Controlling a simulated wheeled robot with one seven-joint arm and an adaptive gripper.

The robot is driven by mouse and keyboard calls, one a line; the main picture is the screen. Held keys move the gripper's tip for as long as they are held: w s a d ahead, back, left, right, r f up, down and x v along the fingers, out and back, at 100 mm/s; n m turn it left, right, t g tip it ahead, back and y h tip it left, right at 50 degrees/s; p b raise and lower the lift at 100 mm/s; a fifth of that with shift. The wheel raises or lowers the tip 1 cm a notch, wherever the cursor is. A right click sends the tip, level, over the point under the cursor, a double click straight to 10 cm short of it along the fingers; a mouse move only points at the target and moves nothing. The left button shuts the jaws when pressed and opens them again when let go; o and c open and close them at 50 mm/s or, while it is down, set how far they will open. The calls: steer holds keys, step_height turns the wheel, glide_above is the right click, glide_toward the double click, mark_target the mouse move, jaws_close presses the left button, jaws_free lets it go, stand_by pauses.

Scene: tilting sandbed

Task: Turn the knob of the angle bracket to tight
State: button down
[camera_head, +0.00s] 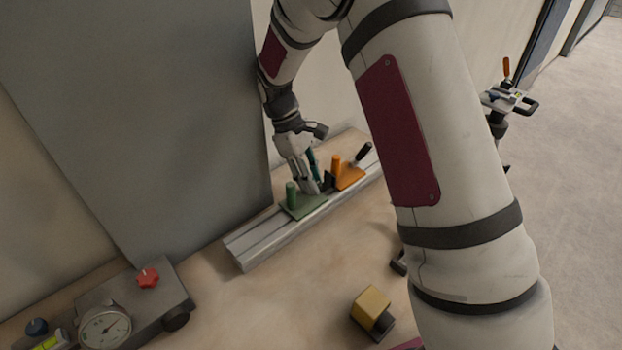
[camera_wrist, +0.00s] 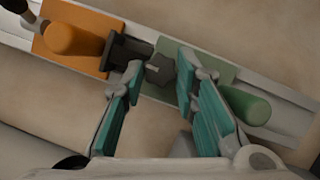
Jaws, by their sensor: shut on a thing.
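A small dark grey lobed knob (camera_wrist: 160,70) sits at the edge of a green plate (camera_wrist: 212,73), which carries a green rounded handle (camera_wrist: 246,105). The green plate is also in the head view (camera_head: 300,208), on a pale rail. My gripper (camera_wrist: 160,80) points down at the rail, its teal-padded fingers on either side of the knob and shut on it. In the head view my gripper (camera_head: 312,186) hides the knob. A dark block (camera_wrist: 126,50) stands just left of the knob, beside an orange plate (camera_wrist: 88,63) with an orange handle (camera_wrist: 72,39).
The long pale rail (camera_head: 242,250) lies on a tan bench. A grey fixture (camera_head: 185,298) with a red knob (camera_head: 148,278) and a dial gauge (camera_head: 104,328) stands at lower left. A yellow block (camera_head: 371,303) lies in front. A large grey panel (camera_head: 150,100) rises behind.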

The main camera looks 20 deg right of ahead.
steer(key=shift+d+m, duration=0.1)
steer(key=shift+m, duration=0.5)
steer(key=shift+m+y, duration=0.3)
steer(key=c, duration=1.2)
jaws_free()
steer(key=shift+g, duration=0.3)
steer(key=shift+c, duration=0.2)
steer(key=v, duration=1.2)
steer(key=shift+s+r, duration=0.1)
steer(key=shift+r, duration=0.05)
